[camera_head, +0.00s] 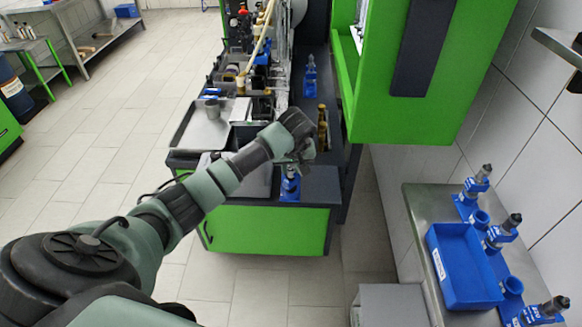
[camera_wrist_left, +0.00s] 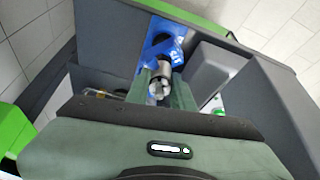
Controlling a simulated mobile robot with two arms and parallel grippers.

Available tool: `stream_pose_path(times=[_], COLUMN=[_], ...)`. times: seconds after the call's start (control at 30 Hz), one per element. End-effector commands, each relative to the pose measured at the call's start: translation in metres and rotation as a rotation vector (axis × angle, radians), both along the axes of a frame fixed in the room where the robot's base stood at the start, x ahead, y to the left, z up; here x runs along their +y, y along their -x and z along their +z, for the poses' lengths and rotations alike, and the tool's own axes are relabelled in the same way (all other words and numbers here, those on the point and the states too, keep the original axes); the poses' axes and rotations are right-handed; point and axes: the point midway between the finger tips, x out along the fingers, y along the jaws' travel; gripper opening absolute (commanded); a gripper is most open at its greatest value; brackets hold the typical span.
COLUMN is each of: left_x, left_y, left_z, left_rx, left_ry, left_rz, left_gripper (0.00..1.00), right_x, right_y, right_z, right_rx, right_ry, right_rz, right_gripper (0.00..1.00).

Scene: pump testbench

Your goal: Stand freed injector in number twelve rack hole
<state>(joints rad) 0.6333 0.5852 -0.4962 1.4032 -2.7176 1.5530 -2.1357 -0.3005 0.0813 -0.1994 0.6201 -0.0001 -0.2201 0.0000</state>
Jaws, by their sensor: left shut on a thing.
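My left gripper (camera_head: 302,162) reaches over the near end of the green test bench, directly above or beside a blue holder (camera_head: 290,189). In the left wrist view its green-grey fingers (camera_wrist_left: 158,88) are shut on a metallic cylindrical part, which looks like the injector (camera_wrist_left: 160,80). The blue holder (camera_wrist_left: 163,42) shows just beyond the fingers. The injector's lower part is hidden, so I cannot tell whether it is still in the holder. No number twelve is readable on any hole. My right gripper is out of view.
A steel table (camera_head: 417,205) at the right bears a blue tray (camera_head: 468,268) and several blue holders with injectors. A green cabinet (camera_head: 400,119) overhangs the bench's right side. A metal tray (camera_head: 205,132) lies on the bench. Floor at the left is clear.

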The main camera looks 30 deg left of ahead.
Motion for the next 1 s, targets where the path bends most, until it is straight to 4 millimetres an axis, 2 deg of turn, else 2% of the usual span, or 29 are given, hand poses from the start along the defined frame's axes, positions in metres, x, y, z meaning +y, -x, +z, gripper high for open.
stream_pose_path(times=[0.23,0.27,0.3,0.6,1.0], left_x=[0.001,0.001,0.001,0.000,-0.007], left_y=[-0.001,-0.001,-0.001,0.000,0.009], left_z=[-0.005,-0.004,-0.004,-0.004,0.026], left_rx=[-0.003,-0.003,-0.003,0.001,0.000], left_ry=[-0.001,-0.001,-0.001,-0.001,-0.002], left_rz=[0.001,0.001,0.001,0.000,-0.001], left_gripper=[0.00,0.28,0.32,0.32,0.32], right_x=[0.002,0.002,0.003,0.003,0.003], right_y=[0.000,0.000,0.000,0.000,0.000], right_z=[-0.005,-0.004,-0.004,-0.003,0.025], right_rx=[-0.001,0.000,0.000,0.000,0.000], right_ry=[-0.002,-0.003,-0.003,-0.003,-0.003], right_rz=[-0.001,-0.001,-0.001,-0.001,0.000], right_gripper=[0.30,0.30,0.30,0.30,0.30])
